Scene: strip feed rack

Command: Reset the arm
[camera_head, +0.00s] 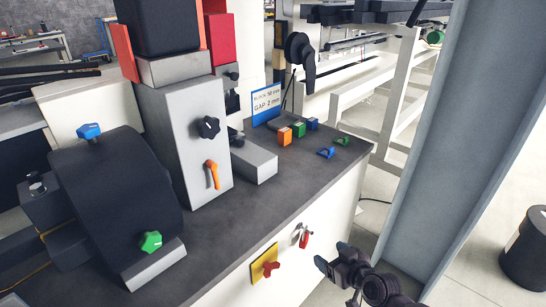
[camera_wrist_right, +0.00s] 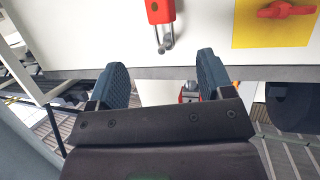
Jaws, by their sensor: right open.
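My right gripper (camera_head: 332,256) is at the bottom of the head view, in front of the white cabinet front (camera_head: 325,218) and to the right of the red-handled fittings. In the right wrist view its two dark ribbed fingers (camera_wrist_right: 162,64) stand wide apart with nothing between them. A red padlock-like piece with a metal shackle (camera_wrist_right: 160,12) shows beyond the fingers, apart from them. It also shows in the head view (camera_head: 304,239). A yellow plate (camera_wrist_right: 245,25) with a red rotary knob (camera_wrist_right: 287,10) is beside it. My left gripper is not in view.
The dark countertop (camera_head: 270,200) bears a grey machine column (camera_head: 180,140), a black reel (camera_head: 115,190), several coloured blocks (camera_head: 299,129) and a blue-white sign (camera_head: 267,104). A grey post (camera_head: 440,150) stands close to the right of my right arm. A black bin (camera_head: 525,255) stands farther right.

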